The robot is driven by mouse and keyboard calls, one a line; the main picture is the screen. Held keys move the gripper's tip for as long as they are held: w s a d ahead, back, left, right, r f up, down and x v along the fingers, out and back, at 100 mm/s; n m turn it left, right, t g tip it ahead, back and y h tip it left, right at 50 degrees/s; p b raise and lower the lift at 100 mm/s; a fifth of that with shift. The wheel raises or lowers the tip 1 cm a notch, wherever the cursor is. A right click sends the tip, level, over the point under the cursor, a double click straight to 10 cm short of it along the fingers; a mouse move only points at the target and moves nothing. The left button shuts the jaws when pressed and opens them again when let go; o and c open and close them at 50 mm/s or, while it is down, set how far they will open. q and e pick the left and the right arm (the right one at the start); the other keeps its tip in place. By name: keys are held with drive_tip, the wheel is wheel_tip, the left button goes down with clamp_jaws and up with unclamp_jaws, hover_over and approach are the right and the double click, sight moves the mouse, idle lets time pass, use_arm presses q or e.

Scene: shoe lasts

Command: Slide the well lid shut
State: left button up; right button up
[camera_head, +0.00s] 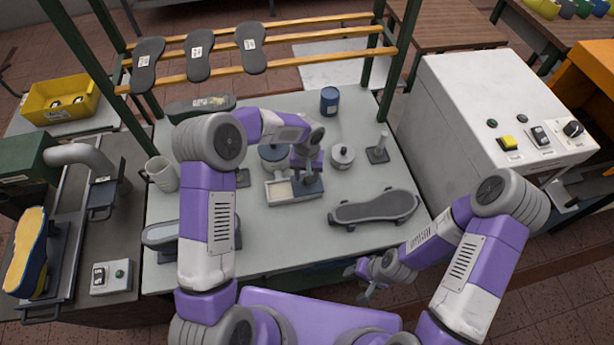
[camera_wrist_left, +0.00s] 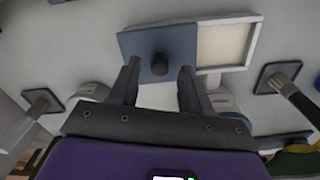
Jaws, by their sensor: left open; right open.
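The well (camera_head: 280,192) is a pale tray with a cream inside, near the middle of the table in the head view. Its blue-grey lid (camera_head: 313,190) covers the right part, and the left part is open. In the left wrist view the lid (camera_wrist_left: 140,42) has a dark round knob (camera_wrist_left: 159,64), and the open well (camera_wrist_left: 222,46) shows beside it. My left gripper (camera_head: 307,175) is over the lid. Its open fingers (camera_wrist_left: 159,72) stand on either side of the knob with gaps; contact cannot be told. My right gripper (camera_head: 358,284) is open and empty off the table's front edge.
A blue-lidded pot (camera_head: 273,157) stands behind the well, a pale lidded pot (camera_head: 343,155) and a brush on a stand (camera_head: 378,153) to the right. The table's front middle is clear.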

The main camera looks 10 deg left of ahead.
use_arm(q)
drive_tip(key=shift+f, duration=0.8)
clamp_jaws()
